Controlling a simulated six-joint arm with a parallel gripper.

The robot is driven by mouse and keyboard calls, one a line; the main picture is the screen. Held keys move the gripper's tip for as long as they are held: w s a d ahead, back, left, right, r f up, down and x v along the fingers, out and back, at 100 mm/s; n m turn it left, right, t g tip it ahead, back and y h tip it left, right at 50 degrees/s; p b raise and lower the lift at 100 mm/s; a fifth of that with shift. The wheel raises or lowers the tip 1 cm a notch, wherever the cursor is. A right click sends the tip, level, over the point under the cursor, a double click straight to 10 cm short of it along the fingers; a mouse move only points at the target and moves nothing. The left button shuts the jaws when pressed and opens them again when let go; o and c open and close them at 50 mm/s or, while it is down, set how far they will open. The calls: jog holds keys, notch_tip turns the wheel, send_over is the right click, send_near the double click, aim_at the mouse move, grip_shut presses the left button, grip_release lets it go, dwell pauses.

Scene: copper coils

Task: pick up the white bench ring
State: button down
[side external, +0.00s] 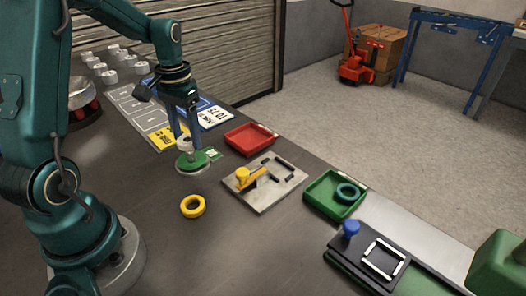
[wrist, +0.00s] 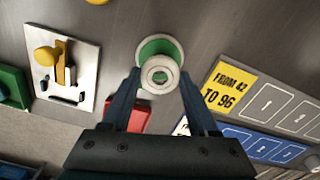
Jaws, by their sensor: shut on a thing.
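The white bench ring (side external: 185,143) is between the fingertips of my gripper (side external: 184,138), just over a round green-topped disc with a pale rim (side external: 198,163). In the wrist view the ring (wrist: 160,88) sits between the two dark fingers of my gripper (wrist: 160,84), with the green disc (wrist: 160,46) behind it. The gripper is shut on the ring. I cannot tell whether the ring still touches the disc.
A yellow ring (side external: 184,211) lies on the dark bench. A grey plate with a yellow-knobbed clamp (side external: 260,201), a red tray (side external: 238,145) and a green tray (side external: 320,205) holding a teal ring (side external: 347,198) are to the right. Several pale cylinders (side external: 108,76) stand at the back left.

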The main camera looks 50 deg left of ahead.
jog(key=s+a+r, duration=0.6)
jog(key=s+r, duration=0.3)
jog(key=r, duration=0.2)
jog(key=shift+s+a+r, duration=0.15)
jog(key=shift+s+a, duration=0.15)
jog(key=shift+a, duration=0.05)
dwell(0.4)
